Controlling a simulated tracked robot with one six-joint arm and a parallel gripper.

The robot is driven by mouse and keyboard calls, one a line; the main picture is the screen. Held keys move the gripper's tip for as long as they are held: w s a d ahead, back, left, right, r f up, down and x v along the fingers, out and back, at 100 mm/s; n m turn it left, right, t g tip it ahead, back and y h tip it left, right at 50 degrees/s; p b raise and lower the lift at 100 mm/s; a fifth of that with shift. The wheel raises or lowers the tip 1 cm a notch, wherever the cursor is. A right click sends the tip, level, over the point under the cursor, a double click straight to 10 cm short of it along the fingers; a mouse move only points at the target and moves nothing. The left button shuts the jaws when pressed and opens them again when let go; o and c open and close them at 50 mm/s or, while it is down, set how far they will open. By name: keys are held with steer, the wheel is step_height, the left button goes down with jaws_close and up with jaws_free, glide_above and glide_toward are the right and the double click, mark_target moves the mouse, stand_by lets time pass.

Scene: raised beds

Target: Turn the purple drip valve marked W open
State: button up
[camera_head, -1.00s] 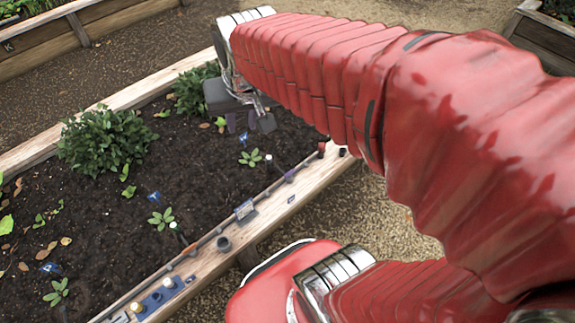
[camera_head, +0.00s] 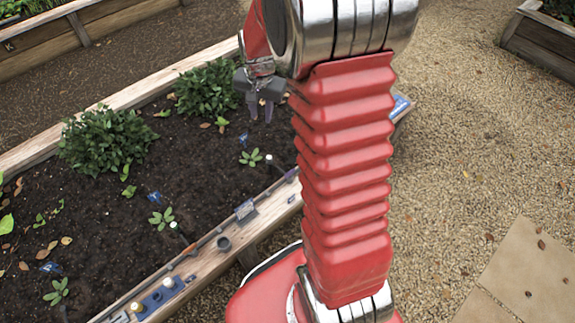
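A small purple piece (camera_head: 291,174), which looks like a drip valve, sits on the grey drip pipe along the bed's near edge. It is partly beside my arm, and I cannot read a W on it or tell its handle position. My gripper (camera_head: 261,112) hangs over the soil, up and left of the purple piece and apart from it. Its two fingers point down with a narrow gap between them, and nothing shows between them. My arm hides the pipe to the right of the purple piece.
Leafy bushes (camera_head: 107,142) and seedlings (camera_head: 161,219) stand in the soil.

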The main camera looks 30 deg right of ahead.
steer(key=w+d+f+m+g, duration=0.1)
steer(key=d+f+m, duration=0.15)
steer(key=f, duration=0.35)
steer(key=w+d+f+m, duration=0.1)
steer(key=d+f, duration=0.2)
steer(key=f, duration=0.3)
steer(key=m+g, duration=0.1)
steer(key=m, duration=0.2)
glide_above(290, 172)
step_height(290, 172, down, 15)
steer(key=shift+w+r+y, duration=0.1)
steer(key=shift+r+y, duration=0.1)
steer(key=shift+y, duration=0.1)
steer(key=shift+f, duration=6.9)
steer(key=shift+c, duration=0.2)
